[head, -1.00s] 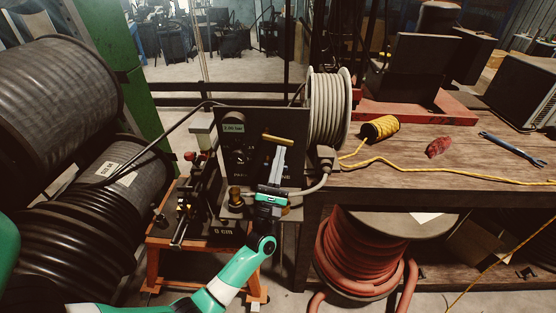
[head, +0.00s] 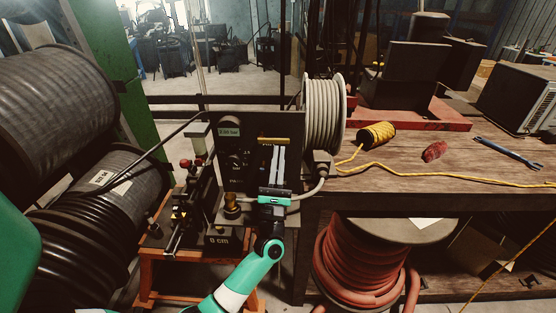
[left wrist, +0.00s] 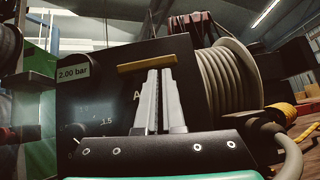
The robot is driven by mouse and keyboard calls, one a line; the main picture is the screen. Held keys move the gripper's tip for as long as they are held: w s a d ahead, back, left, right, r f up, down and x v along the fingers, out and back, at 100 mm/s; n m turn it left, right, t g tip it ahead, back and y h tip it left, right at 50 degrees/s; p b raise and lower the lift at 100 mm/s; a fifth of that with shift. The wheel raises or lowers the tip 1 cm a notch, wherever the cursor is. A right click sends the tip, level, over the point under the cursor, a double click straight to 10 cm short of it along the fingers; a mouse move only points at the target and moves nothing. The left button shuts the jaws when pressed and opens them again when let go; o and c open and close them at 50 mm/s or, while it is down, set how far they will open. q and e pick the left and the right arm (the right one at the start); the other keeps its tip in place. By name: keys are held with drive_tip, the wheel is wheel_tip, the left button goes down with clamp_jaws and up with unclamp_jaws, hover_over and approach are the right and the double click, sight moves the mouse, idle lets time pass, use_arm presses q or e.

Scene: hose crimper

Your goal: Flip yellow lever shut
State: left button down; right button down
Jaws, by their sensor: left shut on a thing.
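The yellow lever (head: 273,140) is a short bar lying nearly level on the front of the dark crimper panel (head: 236,178). In the left wrist view the lever (left wrist: 147,63) crosses just beyond my fingertips. My left gripper (head: 279,148) points up at the panel with its fingers close together, shut on the lever near its right part. The fingers also show in the left wrist view (left wrist: 161,72). They hide a small part of the panel below the lever. My right gripper is not in view.
A grey hose reel (head: 324,115) stands close to the right of the panel. A brass fitting (head: 232,202) is to the left of my gripper. Large black hose reels (head: 55,95) are at left. The wooden bench (head: 440,180) extends right, with yellow rope (head: 375,135).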

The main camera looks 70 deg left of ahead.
use_arm(q)
drive_tip(key=b+v, duration=0.1)
drive_tip(key=v, duration=0.3)
drive_tip(key=w+a+f+b+v, duration=0.1)
drive_tip(key=v, duration=0.3)
drive_tip(key=f+b+v, duration=0.1)
drive_tip(key=v, duration=0.3)
drive_tip(key=shift+w+d+f+b, duration=0.1)
drive_tip(key=shift+w+f+b, duration=0.2)
drive_tip(key=shift+b, duration=0.1)
